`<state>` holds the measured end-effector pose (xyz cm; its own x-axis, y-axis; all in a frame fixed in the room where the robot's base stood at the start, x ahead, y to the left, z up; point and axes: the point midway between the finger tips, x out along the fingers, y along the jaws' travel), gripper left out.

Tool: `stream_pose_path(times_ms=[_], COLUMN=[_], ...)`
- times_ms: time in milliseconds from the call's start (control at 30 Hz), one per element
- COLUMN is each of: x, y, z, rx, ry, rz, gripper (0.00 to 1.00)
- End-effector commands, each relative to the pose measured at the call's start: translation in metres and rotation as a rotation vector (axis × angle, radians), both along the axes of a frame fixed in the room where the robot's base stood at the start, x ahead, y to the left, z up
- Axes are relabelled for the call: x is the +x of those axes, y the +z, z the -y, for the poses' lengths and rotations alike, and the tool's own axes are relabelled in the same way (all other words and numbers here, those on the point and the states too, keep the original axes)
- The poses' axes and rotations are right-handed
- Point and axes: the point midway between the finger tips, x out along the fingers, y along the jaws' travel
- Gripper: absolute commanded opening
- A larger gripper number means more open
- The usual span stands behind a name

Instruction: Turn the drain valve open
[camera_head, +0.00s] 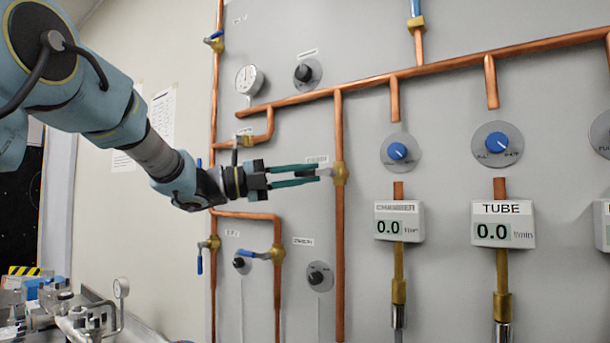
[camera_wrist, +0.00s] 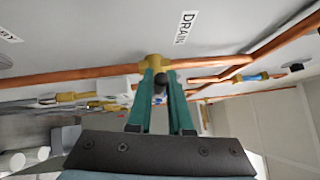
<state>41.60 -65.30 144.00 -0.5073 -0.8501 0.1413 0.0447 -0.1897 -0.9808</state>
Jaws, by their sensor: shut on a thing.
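The drain valve (camera_head: 341,174) is a brass body on a vertical copper pipe, near the middle of the head view. In the wrist view its brass body (camera_wrist: 154,63) sits just past my fingertips, beside a label reading DRAIN (camera_wrist: 185,27). My gripper (camera_head: 318,175) reaches in from the left with two green fingers and is shut on the valve's handle. In the wrist view my gripper (camera_wrist: 160,85) has the dark handle end (camera_wrist: 160,82) between its fingers. Most of the handle is hidden by the fingers, so its exact angle is hard to tell.
The grey panel carries copper pipes, a pressure gauge (camera_head: 249,80), and other valves with blue handles, one at lower left (camera_head: 260,255). Blue knobs, one at centre right (camera_head: 397,151), sit above CHAMBER and TUBE displays (camera_head: 503,224) reading 0.0. Equipment stands at bottom left.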

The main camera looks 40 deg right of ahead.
Motion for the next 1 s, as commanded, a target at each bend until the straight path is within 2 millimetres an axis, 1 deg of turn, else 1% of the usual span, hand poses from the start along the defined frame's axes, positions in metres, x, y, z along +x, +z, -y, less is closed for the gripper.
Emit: stream_pose_path(times_ms=[167,367,600,1000], x=[0.0,-0.001,-0.005,-0.016], y=[-0.007,-0.019,-0.034,-0.05], z=[0.0,0.0,0.001,0.003], rx=[-0.011,-0.04,-0.095,-0.192], ry=[0.002,0.001,-0.001,-0.002], rz=[-0.04,-0.151,-0.358,-0.726], gripper=[0.0,0.0,0.0,0.0])
